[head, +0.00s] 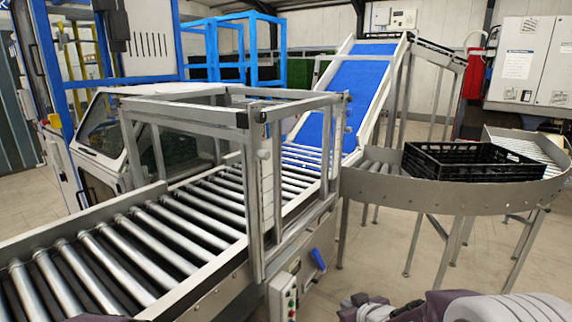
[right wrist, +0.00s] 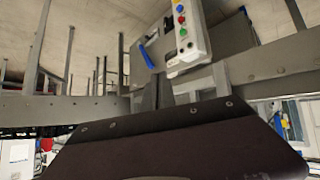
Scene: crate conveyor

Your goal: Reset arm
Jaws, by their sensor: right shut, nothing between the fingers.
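My right gripper (head: 376,312) is at the bottom edge of the head view, right of centre, partly cut off by the frame. It is shut and holds nothing. It is in front of the roller conveyor (head: 150,240) and apart from it.
A black crate (head: 470,162) sits on the curved conveyor (head: 450,192) at right. A grey metal frame (head: 255,190) stands over the rollers. A blue inclined belt (head: 350,85) rises behind. A control box with buttons (head: 283,297) is on the conveyor's near side; it shows in the right wrist view (right wrist: 187,32).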

